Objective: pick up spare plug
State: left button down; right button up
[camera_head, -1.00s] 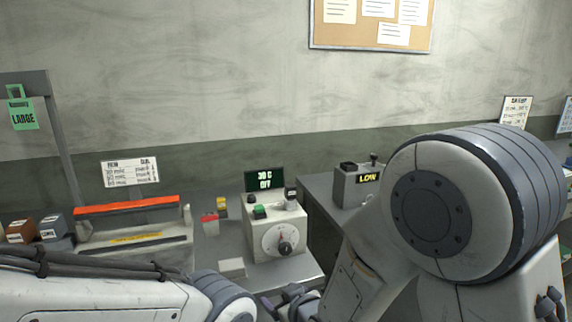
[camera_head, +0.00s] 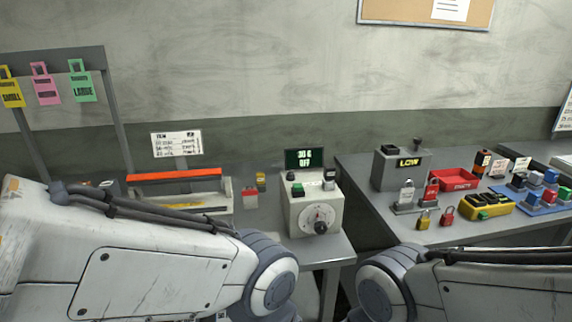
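No item is clearly labelled as the spare plug, and I cannot tell which small part it is. Several small blue, red and dark blocks (camera_head: 549,177) sit on and around a blue tray (camera_head: 540,208) at the far right of the right table. A yellow holder (camera_head: 486,206) with dark slots and a green part stands left of them. Both my forearms cross the bottom of the view, and both grippers are out of the picture.
The grey right table (camera_head: 378,188) also holds a box reading LOW (camera_head: 390,172), a red tray (camera_head: 453,180) and small padlocks (camera_head: 447,215). A dial box (camera_head: 312,207) and a red-barred device (camera_head: 174,177) stand left. A gap separates the tables.

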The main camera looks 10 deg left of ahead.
aim_at(260, 176)
jog(key=u, duration=0.05)
jog(key=k, duration=0.6)
jog(key=u, duration=0.65)
jog(key=i, duration=0.55)
jog(key=u, duration=0.7)
jog(key=i, duration=0.7)
jog(key=z, duration=0.6)
jog(key=i, duration=0.6)
jog(key=z, duration=0.55)
